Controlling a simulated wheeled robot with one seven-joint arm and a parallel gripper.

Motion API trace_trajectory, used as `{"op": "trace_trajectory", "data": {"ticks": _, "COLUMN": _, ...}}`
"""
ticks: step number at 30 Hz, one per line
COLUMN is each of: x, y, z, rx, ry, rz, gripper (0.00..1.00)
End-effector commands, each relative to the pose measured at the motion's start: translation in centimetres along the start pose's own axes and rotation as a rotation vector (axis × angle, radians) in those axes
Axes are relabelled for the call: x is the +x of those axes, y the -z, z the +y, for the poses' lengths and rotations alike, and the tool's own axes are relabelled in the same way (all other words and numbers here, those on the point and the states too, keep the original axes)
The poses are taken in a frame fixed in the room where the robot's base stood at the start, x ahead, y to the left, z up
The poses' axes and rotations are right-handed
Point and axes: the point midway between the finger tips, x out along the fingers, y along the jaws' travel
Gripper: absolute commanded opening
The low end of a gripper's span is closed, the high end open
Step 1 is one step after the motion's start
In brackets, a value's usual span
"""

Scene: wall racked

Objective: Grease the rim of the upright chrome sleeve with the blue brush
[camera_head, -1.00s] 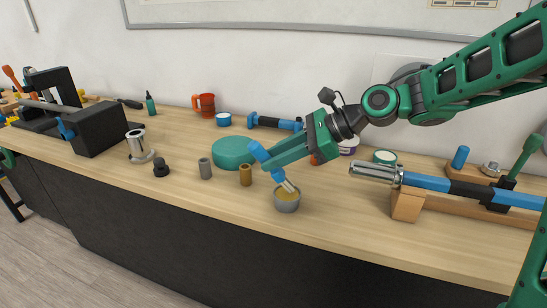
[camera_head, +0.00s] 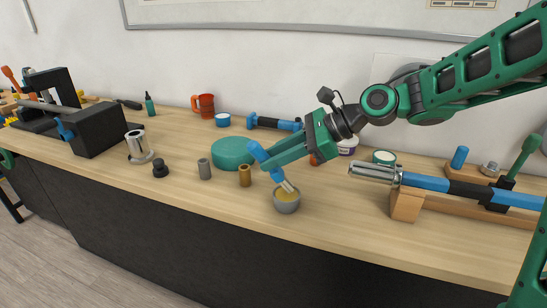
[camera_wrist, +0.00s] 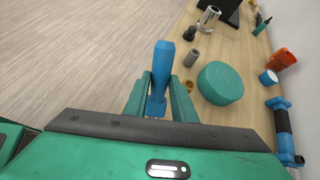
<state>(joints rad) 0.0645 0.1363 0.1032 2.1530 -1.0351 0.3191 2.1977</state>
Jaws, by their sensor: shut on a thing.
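My gripper (camera_head: 278,160) is shut on the blue brush (camera_head: 258,152), which tilts down to the right. The brush's pale bristle end (camera_head: 289,187) is at the mouth of a small grey cup (camera_head: 287,204) holding yellowish grease; how deep it sits is hard to tell. In the wrist view the brush's blue handle (camera_wrist: 159,75) stands between my fingers. The upright chrome sleeve (camera_head: 136,144) stands on a round base at the left of the bench, well apart from my gripper. It also shows in the wrist view (camera_wrist: 208,17).
A teal round tub (camera_head: 233,152), a brass bushing (camera_head: 245,176), a grey bushing (camera_head: 204,169) and a black knobbed part (camera_head: 160,168) stand between cup and sleeve. A black block (camera_head: 98,129) is behind the sleeve. A wooden cradle (camera_head: 407,205) holds a blue-and-chrome tool at right.

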Motion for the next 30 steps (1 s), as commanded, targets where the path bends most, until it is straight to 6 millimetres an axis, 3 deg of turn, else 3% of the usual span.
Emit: {"op": "trace_trajectory", "data": {"ticks": 30, "x": 0.49, "y": 0.72, "z": 0.11, "rx": 0.001, "ry": 0.000, "rz": 0.000, "gripper": 0.01}}
